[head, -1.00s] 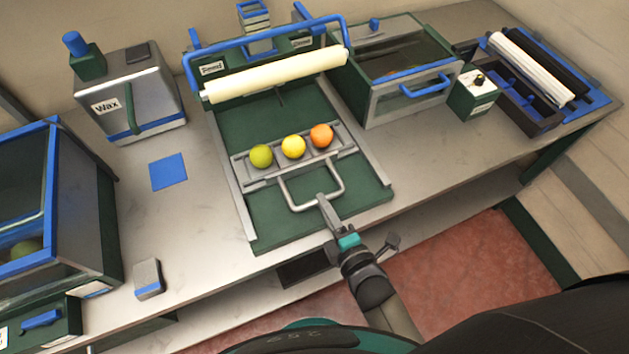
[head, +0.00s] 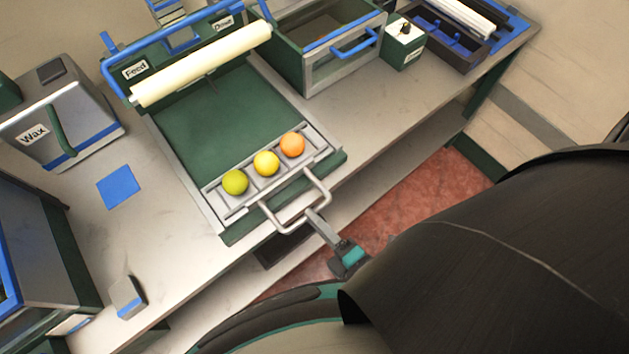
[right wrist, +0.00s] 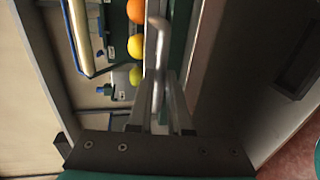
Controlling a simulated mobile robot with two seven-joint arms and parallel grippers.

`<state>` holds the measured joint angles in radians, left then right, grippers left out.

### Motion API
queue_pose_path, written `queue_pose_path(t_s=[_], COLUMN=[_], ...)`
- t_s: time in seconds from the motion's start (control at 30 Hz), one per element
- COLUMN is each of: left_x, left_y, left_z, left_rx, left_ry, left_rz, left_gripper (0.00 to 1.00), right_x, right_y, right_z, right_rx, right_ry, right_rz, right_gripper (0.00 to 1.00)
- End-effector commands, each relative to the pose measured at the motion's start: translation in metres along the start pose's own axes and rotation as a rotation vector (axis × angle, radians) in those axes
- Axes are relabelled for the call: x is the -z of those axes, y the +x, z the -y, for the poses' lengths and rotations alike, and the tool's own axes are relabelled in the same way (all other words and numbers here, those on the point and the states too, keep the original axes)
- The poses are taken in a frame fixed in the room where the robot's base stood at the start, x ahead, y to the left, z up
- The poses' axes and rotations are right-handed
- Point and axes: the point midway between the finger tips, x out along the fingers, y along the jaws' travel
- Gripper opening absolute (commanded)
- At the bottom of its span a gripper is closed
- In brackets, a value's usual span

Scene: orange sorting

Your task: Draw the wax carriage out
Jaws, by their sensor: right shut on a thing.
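The wax carriage (head: 213,193) is a grey tray holding a green, a yellow and an orange ball in a row. It sits at the front end of the green bed (head: 215,125), between two metal rails. Its looped metal handle (head: 284,224) sticks out past the bed's front edge. My right gripper (head: 312,216) is shut on the handle. In the right wrist view the handle (right wrist: 158,45) runs between the fingers (right wrist: 162,95), with the balls just beyond. My left gripper is not in view.
A cream roller (head: 203,63) under a blue bar spans the back of the bed, by the Feed label. A grey Wax box (head: 75,120) stands left, a glass-fronted box (head: 340,65) right. A blue square (head: 121,187) and small block (head: 127,297) lie on the bench.

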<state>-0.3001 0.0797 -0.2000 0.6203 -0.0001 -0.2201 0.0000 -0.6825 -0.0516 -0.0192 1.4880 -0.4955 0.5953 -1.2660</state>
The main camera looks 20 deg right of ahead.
Motion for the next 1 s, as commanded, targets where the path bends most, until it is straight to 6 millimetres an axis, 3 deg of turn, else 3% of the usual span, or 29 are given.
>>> queue_pose_path(t_s=[0.1, 0.13, 0.23, 0.77, 1.0], left_x=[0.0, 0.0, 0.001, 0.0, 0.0], left_y=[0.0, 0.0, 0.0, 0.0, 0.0], left_z=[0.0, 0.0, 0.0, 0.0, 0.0], left_rx=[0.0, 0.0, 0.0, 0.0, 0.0], left_ry=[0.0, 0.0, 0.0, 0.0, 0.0], left_rz=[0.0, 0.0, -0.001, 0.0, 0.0], left_gripper=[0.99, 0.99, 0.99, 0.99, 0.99], right_x=[0.0, 0.0, 0.0, 0.0, 0.0], right_y=[-0.004, -0.004, -0.003, -0.004, -0.035], right_z=[0.002, 0.002, 0.001, 0.001, 0.002], right_rx=[0.004, 0.003, 0.004, 0.003, 0.007], right_ry=[0.001, 0.001, 0.001, 0.001, 0.001], right_rz=[0.0, 0.0, 0.0, 0.0, 0.0], right_gripper=[0.0, 0.21, 0.3, 0.3, 0.3])
